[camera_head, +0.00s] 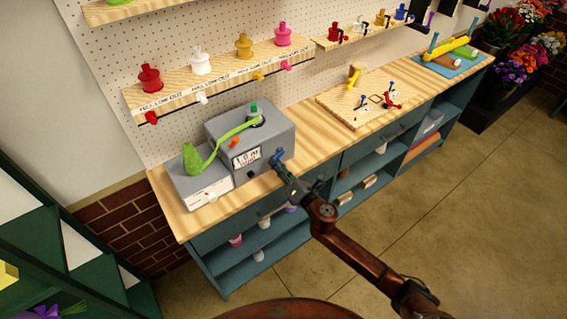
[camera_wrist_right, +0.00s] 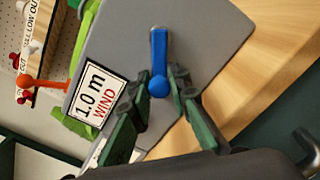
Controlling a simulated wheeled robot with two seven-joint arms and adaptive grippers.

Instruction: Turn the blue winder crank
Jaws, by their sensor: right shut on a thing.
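The blue winder crank (camera_head: 278,156) is on the front face of the grey winder box (camera_head: 226,125) on the wooden bench. In the right wrist view the blue crank (camera_wrist_right: 158,52) has a straight arm pointing up in the picture and a round end at the bottom. My right gripper (camera_head: 284,169) reaches it from the front right. In the right wrist view its green fingers (camera_wrist_right: 160,84) are shut on the crank's round end, one on each side. A label reading "1.0 m WIND" (camera_wrist_right: 97,103) is beside the crank. My left gripper is not in view.
Green ribbon (camera_head: 232,133) runs across the winder box to a grey side block (camera_head: 192,184). An orange knob (camera_head: 234,142) is on the box's face. A shelf (camera_head: 215,80) of coloured spools is on the pegboard behind. A wooden board (camera_head: 365,98) lies farther right.

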